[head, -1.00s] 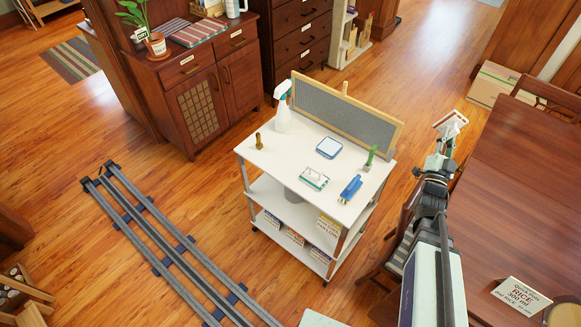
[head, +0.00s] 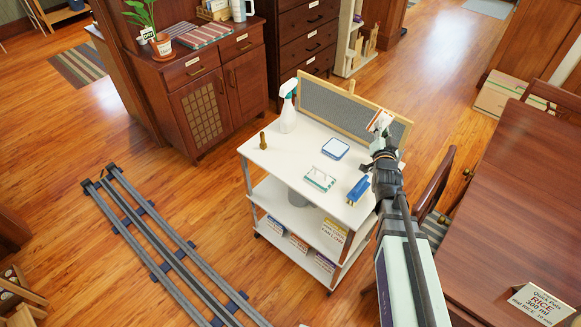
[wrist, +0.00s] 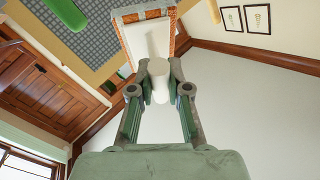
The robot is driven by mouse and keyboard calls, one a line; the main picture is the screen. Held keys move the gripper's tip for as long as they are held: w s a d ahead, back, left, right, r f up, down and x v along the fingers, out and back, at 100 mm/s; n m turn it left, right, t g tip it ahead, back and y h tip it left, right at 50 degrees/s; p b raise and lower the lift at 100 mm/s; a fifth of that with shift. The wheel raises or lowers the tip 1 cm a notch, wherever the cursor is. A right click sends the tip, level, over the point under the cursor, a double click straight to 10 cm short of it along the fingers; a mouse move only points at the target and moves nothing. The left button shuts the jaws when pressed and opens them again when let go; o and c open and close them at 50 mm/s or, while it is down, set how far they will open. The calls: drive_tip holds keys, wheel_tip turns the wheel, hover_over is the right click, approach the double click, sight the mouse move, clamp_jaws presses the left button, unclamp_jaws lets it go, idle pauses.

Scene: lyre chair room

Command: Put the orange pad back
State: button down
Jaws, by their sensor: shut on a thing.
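The orange pad (wrist: 129,35) shows in the wrist view as a speckled orange layer behind a white backing plate with a thick white stem. My gripper (wrist: 159,88) is shut on that stem and holds the piece up, clear of any surface. In the head view my gripper (head: 381,140) is over the right end of a white cart (head: 288,160), near a framed grey board (head: 335,104). The held pad (head: 380,121) shows small, white with a little orange, in front of the board's right part. The pad's full orange face is hidden from both views.
The cart top carries a spray bottle (head: 288,112), a blue-rimmed white box (head: 335,149), a white-and-green item (head: 320,178), a blue item (head: 358,189) and a small brass item (head: 263,140). A wooden table (head: 500,200) stands right. The cart's middle top has bare room.

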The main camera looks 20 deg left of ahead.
drive_tip(key=w+a+n+g+y+b, duration=0.1)
drive_tip(key=a+n+g+y+b, duration=0.2)
drive_tip(key=a+g, duration=1.1)
drive_tip(key=s+a+r+n+h+b, duration=0.1)
drive_tip(key=s+a+r+n, duration=0.2)
drive_tip(key=a, duration=0.5)
drive_tip(key=s+a+r+n+h+b, duration=0.1)
drive_tip(key=s+a+r+n+h, duration=0.1)
drive_tip(key=s+a, duration=0.4)
drive_tip(key=shift+g, duration=0.3)
drive_tip(key=f+p, duration=0.1)
drive_tip(key=f, duration=0.5)
drive_tip(key=f+p, duration=0.1)
drive_tip(key=f, duration=0.5)
drive_tip(key=w+a+f+p, duration=0.1)
drive_tip(key=f+p, duration=0.1)
drive_tip(key=f, duration=0.5)
drive_tip(key=c, duration=1.1)
unclamp_jaws()
drive_tip(key=shift+c, duration=0.2)
drive_tip(key=shift+s, duration=0.1)
drive_tip(key=b+v, duration=0.2)
drive_tip(key=v, duration=1)
drive_tip(key=shift+d+y, duration=0.25)
drive_tip(key=shift+y, duration=0.05)
